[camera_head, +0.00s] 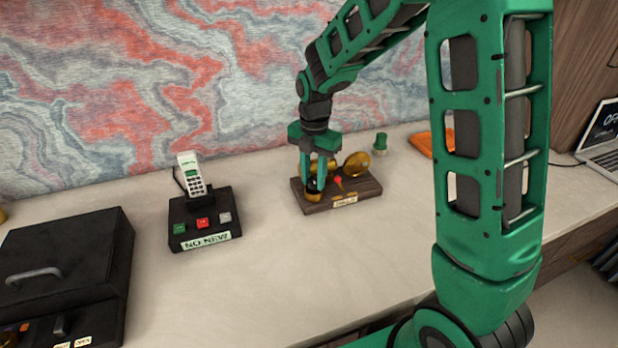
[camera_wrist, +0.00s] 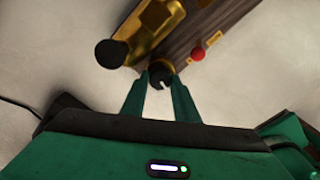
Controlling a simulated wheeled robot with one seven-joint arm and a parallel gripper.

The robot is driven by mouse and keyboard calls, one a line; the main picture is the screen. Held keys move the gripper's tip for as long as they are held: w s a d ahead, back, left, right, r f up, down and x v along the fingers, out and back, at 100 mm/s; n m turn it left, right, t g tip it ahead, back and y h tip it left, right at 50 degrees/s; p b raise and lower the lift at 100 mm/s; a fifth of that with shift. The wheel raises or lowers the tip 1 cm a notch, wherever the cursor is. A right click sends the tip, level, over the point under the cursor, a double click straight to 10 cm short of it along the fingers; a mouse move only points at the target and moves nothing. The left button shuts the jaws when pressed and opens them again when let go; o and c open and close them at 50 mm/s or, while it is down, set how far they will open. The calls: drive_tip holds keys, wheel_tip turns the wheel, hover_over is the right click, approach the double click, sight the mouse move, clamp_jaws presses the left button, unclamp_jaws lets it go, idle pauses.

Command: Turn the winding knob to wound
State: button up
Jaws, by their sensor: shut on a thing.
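The device is a dark wooden base (camera_head: 368,187) with brass parts and a small red knob (camera_head: 338,180) on top. The wooden base also shows in the wrist view (camera_wrist: 215,22). My gripper (camera_head: 313,182) points down over the left end of the base. In the wrist view, my gripper (camera_wrist: 161,82) has its two green fingers shut on a small dark knob (camera_wrist: 160,73) with a white pointer mark. This looks like the winding knob. A second, larger black round part (camera_wrist: 110,53) sits left of it on the brass. The fingers partly hide the knob.
A black phone stand (camera_head: 205,218) with a handset and coloured buttons is to the left. A black box (camera_head: 65,255) with a handle is further left. A green-topped item (camera_head: 380,142) stands behind the device. The desk between is clear.

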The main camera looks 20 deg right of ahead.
drive_tip(key=m, duration=0.6)
drive_tip(key=shift+w+r, duration=0.1)
drive_tip(key=shift+w, duration=0.15)
drive_tip(key=m, duration=0.5)
drive_tip(key=shift+w+m, duration=0.1)
drive_tip(key=shift+m, duration=0.2)
drive_tip(key=m, duration=0.5)
drive_tip(key=shift+w, duration=0.1)
drive_tip(key=m, duration=0.6)
drive_tip(key=shift+d+m, duration=0.1)
drive_tip(key=shift+m, duration=0.3)
drive_tip(key=m, duration=1.1)
drive_tip(key=shift+d+m, duration=0.1)
drive_tip(key=shift+m, duration=0.3)
drive_tip(key=m, duration=1.1)
drive_tip(key=shift+r, duration=0.1)
